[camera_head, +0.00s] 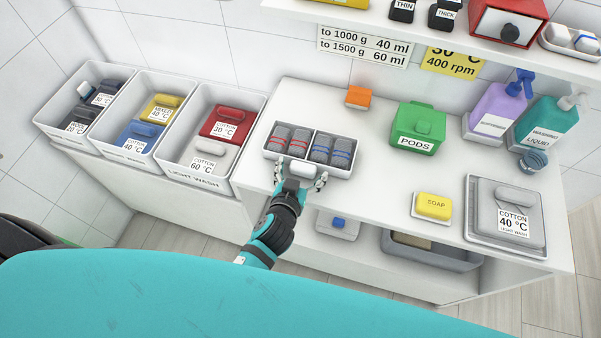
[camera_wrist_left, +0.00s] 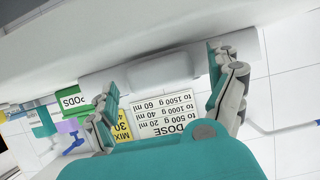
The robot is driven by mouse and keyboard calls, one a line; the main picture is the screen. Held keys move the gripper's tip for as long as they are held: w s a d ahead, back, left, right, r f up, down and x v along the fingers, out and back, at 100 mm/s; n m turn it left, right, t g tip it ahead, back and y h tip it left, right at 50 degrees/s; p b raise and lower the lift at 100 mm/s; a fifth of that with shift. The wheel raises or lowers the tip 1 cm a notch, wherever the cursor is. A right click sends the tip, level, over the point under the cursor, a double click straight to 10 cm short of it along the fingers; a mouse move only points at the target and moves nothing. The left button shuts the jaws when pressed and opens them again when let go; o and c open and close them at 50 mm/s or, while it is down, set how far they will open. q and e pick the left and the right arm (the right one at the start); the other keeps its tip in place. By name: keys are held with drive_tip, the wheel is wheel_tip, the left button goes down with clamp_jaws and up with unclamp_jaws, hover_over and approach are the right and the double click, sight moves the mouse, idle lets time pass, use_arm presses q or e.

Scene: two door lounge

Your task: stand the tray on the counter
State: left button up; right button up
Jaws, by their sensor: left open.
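A grey two-part tray (camera_head: 350,172) is at the left end of the white counter (camera_head: 386,188), near its front edge, and looks level. Its left compartment holds rolls with red stripes (camera_head: 290,139), its right one rolls with blue stripes (camera_head: 332,150). A pale handle (camera_head: 303,171) is on its front side. My left gripper (camera_head: 301,182) is open at this handle. In the left wrist view, its fingers (camera_wrist_left: 168,98) stand apart, one on either side of the handle (camera_wrist_left: 170,72); contact cannot be told. My right gripper is not in view.
Behind and right of the tray are an orange block (camera_head: 359,97) and the green pods box (camera_head: 418,129). Soap (camera_head: 433,206) and folded grey cotton (camera_head: 506,215) lie further right. Laundry bins (camera_head: 204,135) stand close on the left. The counter's middle is clear.

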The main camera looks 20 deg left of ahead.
use_arm(q)
drive_tip(key=b+v, duration=0.2)
drive_tip(key=v, duration=1)
drive_tip(key=s+f+m+g+h, duration=0.1)
drive_tip(key=s+f+g, duration=0.3)
drive_tip(key=f, duration=1.1)
drive_tip(key=s+f+m+g, duration=0.25)
drive_tip(key=s+f, duration=0.35)
drive_tip(key=f, duration=0.9)
drive_tip(key=s+a+f+g, duration=0.3)
drive_tip(key=s+a+f, duration=0.3)
drive_tip(key=s, duration=0.3)
drive_tip(key=s+a+f+n+g+y, duration=0.1)
drive_tip(key=s+a+f+g, duration=0.2)
drive_tip(key=s+a+f, duration=0.3)
drive_tip(key=s+f, duration=0.3)
